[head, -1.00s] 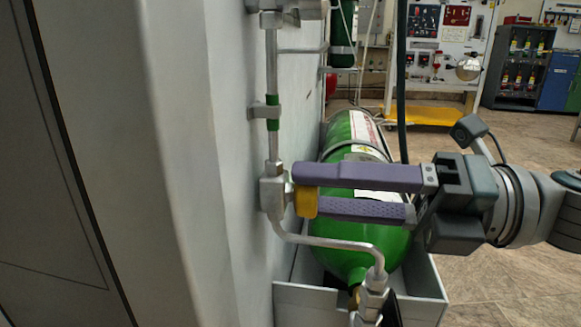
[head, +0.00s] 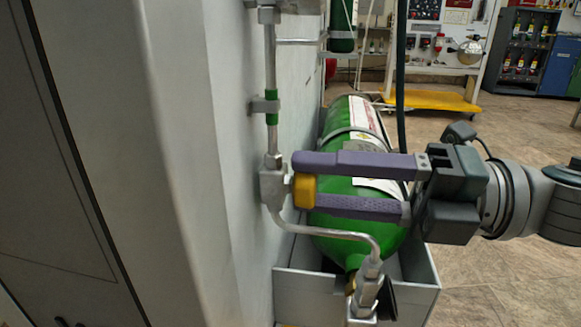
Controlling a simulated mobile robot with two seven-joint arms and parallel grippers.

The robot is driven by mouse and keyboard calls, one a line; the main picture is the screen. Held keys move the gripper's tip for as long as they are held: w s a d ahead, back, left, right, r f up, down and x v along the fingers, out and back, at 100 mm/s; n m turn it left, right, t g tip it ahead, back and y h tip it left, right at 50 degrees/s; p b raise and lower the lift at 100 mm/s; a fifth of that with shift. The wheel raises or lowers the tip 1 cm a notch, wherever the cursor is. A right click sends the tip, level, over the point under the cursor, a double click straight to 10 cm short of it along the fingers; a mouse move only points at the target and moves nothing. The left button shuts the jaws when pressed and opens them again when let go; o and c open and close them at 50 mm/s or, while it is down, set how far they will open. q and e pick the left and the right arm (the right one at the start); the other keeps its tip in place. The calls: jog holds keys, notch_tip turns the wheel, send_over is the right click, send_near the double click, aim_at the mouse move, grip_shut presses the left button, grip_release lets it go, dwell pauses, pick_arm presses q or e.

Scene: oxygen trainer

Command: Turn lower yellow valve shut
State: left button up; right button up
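The lower yellow valve (head: 304,191) is a small yellow handle on a metal valve body (head: 272,184), on the pipe along the grey wall panel. My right gripper (head: 303,184) comes in from the right with two purple fingers, one above and one below the yellow handle. The fingertips lie around the handle and appear to touch it, with the handle filling the gap at the tips. The fingers hide part of the handle. My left gripper is not in view.
A green oxygen cylinder (head: 343,232) lies behind and below my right gripper in a grey tray (head: 300,291). A bent metal pipe (head: 335,233) runs from the valve to the cylinder fitting (head: 368,283). A yellow-based test stand (head: 434,101) stands at the back. Floor at right is clear.

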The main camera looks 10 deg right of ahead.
jog(key=o, duration=0.5)
jog(key=shift+c, duration=0.2)
jog(key=v, duration=1)
jog(key=shift+p, duration=0.4)
